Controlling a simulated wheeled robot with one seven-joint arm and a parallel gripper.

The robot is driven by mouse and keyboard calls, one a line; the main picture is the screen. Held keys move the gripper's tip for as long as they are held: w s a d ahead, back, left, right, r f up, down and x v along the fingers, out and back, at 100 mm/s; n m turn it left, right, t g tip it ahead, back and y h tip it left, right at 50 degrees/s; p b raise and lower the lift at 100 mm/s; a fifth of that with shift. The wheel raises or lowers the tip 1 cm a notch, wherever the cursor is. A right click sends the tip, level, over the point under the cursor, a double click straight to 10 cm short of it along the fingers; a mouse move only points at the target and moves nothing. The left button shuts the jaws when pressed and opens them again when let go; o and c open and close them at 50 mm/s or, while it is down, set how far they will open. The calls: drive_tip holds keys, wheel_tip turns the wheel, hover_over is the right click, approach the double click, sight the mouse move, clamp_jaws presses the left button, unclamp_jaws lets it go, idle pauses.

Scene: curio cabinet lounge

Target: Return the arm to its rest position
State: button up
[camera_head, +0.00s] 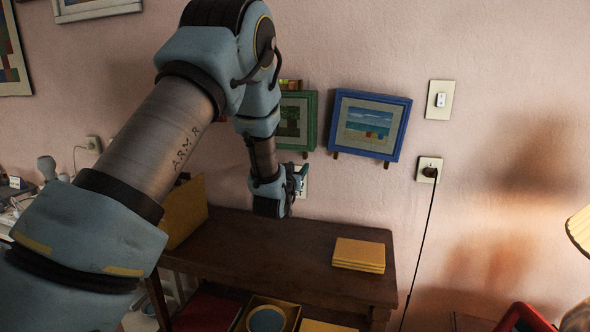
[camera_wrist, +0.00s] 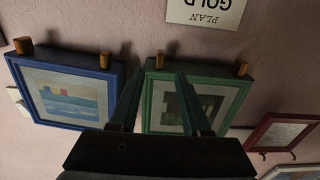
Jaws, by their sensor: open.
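My arm reaches up from the lower left of the head view, bends at the top and hangs down over the dark wooden console table (camera_head: 290,248). My gripper (camera_head: 299,180) is in front of the pink wall, above the table top and below the green-framed picture (camera_head: 308,122). In the wrist view my gripper (camera_wrist: 158,75) has its two dark fingers spread apart, with nothing between them. Behind the fingers are the blue-framed picture (camera_wrist: 68,94) and the green-framed picture (camera_wrist: 226,92). The arm hides part of the green frame in the head view.
The blue-framed picture (camera_head: 371,125) hangs right of my gripper on wooden pegs. Yellow books (camera_head: 359,254) lie stacked on the table, and a yellow panel (camera_head: 185,212) stands at its left. A black cord (camera_head: 421,245) hangs from a wall socket. A lamp (camera_head: 580,230) is far right.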

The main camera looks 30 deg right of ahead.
drive_tip(key=a+f+n+g+y, duration=0.2)
drive_tip(key=a+y, duration=0.2)
drive_tip(key=a, duration=1)
drive_tip(key=a+f+n+g+y, duration=0.1)
drive_tip(key=a+n+g+y, duration=0.3)
drive_tip(key=a, duration=1)
drive_tip(key=s+a+f+n+g+y, duration=0.1)
drive_tip(key=s+a+g+y, duration=0.3)
drive_tip(key=s+a, duration=1.4)
drive_tip(key=s+g, duration=0.1)
drive_tip(key=s, duration=0.2)
drive_tip(key=shift+a+f+g, duration=0.15)
drive_tip(key=shift+f+g, duration=0.15)
drive_tip(key=shift+f, duration=0.1)
